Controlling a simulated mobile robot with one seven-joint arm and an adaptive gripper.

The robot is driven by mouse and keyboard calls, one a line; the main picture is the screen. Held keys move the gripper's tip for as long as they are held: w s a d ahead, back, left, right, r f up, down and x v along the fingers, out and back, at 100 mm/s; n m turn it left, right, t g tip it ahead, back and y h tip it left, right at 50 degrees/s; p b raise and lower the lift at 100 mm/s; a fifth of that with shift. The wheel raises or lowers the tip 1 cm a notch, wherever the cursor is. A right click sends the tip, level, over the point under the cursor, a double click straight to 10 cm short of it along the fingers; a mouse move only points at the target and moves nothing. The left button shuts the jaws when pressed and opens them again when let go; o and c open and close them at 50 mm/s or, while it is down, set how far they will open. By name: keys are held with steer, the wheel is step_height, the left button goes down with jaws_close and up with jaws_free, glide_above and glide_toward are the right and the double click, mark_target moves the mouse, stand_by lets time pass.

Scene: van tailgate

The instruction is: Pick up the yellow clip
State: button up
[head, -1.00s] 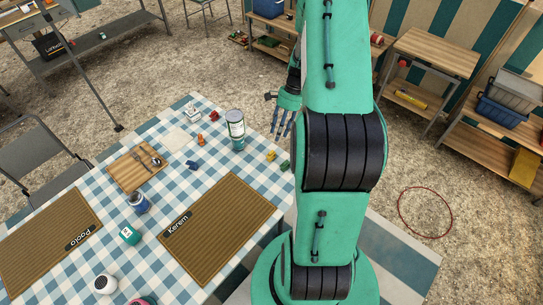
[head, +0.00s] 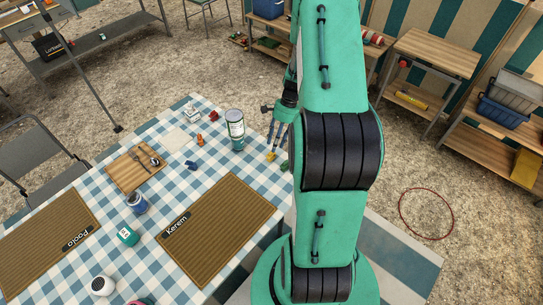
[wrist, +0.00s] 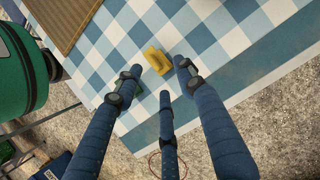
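The yellow clip (wrist: 157,60) lies on the blue and white checked tablecloth near the table's edge. It also shows in the head view (head: 270,156), just below the fingertips. My gripper (wrist: 160,78) has three blue fingers spread apart, with nothing held between them. In the wrist view the clip is just beyond the fingertips, between the two outer ones. In the head view my gripper (head: 275,143) points down over the table's right corner, partly hidden by my arm. I cannot tell the exact height of the fingertips above the clip.
A green item (head: 285,166) lies close beside the clip, mostly hidden behind a finger in the wrist view. A tall can (head: 235,123), a blue item (head: 192,165) and a brown mat (head: 218,226) are to the left. The table edge is close.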

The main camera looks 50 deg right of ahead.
mark_target(271, 156)
steer(key=shift+b+x, duration=0.4)
steer(key=shift+x, duration=1.35)
steer(key=shift+c, duration=0.3)
steer(key=c, duration=0.7)
